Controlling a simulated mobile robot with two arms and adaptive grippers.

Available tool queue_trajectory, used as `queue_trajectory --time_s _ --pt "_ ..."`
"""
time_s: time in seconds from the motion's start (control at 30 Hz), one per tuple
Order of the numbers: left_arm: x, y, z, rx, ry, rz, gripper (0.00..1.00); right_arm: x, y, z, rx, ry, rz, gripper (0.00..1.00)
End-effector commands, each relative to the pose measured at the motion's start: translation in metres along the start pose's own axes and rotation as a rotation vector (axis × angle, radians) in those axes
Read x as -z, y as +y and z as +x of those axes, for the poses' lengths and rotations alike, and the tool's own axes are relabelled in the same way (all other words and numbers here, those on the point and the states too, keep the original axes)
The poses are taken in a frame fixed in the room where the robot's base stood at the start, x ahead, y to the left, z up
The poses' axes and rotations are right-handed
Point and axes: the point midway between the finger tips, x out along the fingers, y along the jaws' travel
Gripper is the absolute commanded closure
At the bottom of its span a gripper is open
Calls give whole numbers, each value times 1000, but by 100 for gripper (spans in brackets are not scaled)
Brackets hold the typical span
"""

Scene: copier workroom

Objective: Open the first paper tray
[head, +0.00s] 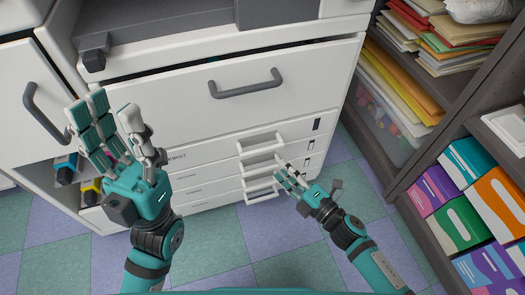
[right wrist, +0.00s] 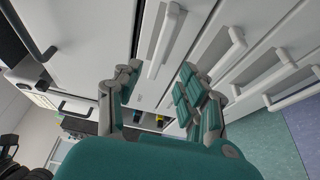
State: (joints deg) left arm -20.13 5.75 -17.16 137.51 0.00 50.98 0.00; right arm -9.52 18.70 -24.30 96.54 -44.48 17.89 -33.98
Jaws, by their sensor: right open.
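The first paper tray (head: 215,150) is the top of several stacked white trays low on the copier, with a "FIRST" label at its left. It looks shut. Its white bar handle (head: 262,141) sits above the other tray handles. In the right wrist view, this handle (right wrist: 165,42) appears ahead, between the spread fingers. My right gripper (head: 288,174) is open and empty, in front of the tray handles at their right; contact is not visible. It also shows in the right wrist view (right wrist: 158,88). My left gripper (head: 112,122) is raised at the left, fingers spread and empty.
A wide drawer with a dark handle (head: 246,86) is above the trays. A cabinet door with a dark handle (head: 42,115) is at left. A shelf (head: 405,185) with coloured boxes and folders stands at right. The tiled floor (head: 230,240) before the trays is clear.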

Motion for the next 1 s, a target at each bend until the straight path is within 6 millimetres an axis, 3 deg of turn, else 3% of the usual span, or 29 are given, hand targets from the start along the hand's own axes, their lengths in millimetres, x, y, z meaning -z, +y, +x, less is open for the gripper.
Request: queue_trajectory --time_s 0.2,0.4,0.6,0.87,1.0 --pt "0 0 -10 0 13 -1 60 0 -1 49 -3 1 -1 60" --pt "-1 0 -16 0 12 -1 60 0 0 80 -2 1 -1 60" --pt "-2 0 -18 0 11 -1 60 0 0 94 -1 0 1 60" --pt "-2 0 -18 0 11 -1 60 0 1 95 0 0 1 60" --pt "-2 0 -18 0 11 -1 60 0 1 94 0 1 1 75"
